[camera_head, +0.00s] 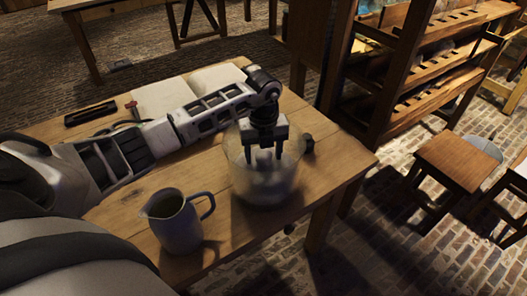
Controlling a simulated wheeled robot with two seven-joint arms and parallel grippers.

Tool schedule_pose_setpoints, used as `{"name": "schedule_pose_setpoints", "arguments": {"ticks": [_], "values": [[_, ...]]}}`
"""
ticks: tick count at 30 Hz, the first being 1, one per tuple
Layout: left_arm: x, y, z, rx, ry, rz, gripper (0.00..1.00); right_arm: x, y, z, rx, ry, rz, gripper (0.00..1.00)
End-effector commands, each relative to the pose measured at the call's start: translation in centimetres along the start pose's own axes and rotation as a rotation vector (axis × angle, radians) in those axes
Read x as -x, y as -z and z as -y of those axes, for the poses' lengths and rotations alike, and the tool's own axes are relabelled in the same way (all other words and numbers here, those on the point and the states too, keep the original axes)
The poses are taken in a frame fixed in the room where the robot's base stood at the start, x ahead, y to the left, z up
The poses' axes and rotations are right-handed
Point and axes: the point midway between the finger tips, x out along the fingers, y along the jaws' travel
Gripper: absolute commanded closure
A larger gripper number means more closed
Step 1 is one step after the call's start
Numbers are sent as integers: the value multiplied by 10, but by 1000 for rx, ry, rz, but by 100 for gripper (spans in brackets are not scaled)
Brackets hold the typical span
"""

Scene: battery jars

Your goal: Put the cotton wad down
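My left gripper (264,155) points straight down into the mouth of a clear glass jar (262,190) on the wooden table. Its two fingers are apart, inside the rim. A pale, blurred lump (265,160) shows between or just behind the fingers and may be the cotton wad. I cannot tell if the fingers touch it. The lower part of the jar looks cloudy, and its contents are unclear. My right gripper is not in view.
A grey pitcher (177,223) stands at the front left of the jar. A small dark object (308,143) is right of the jar. An open book (170,97) and a dark case (90,113) lie behind my arm. The table's right edge is close.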

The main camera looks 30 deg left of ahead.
Motion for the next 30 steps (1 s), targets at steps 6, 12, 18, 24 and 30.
{"name": "schedule_pose_setpoints", "arguments": {"ticks": [6, 12, 18, 24, 30], "values": [[4, 0, 0, 0, 0, 0, 39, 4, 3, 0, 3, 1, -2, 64], [29, -1, 0, -1, 3, 5, 39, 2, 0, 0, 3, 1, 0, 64], [74, -1, 0, 0, 3, 5, 39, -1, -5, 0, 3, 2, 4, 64], [108, -1, 0, 1, 2, 3, 39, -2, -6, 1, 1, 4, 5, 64], [123, 0, 0, 0, 0, 1, 39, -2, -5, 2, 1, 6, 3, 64]]}}
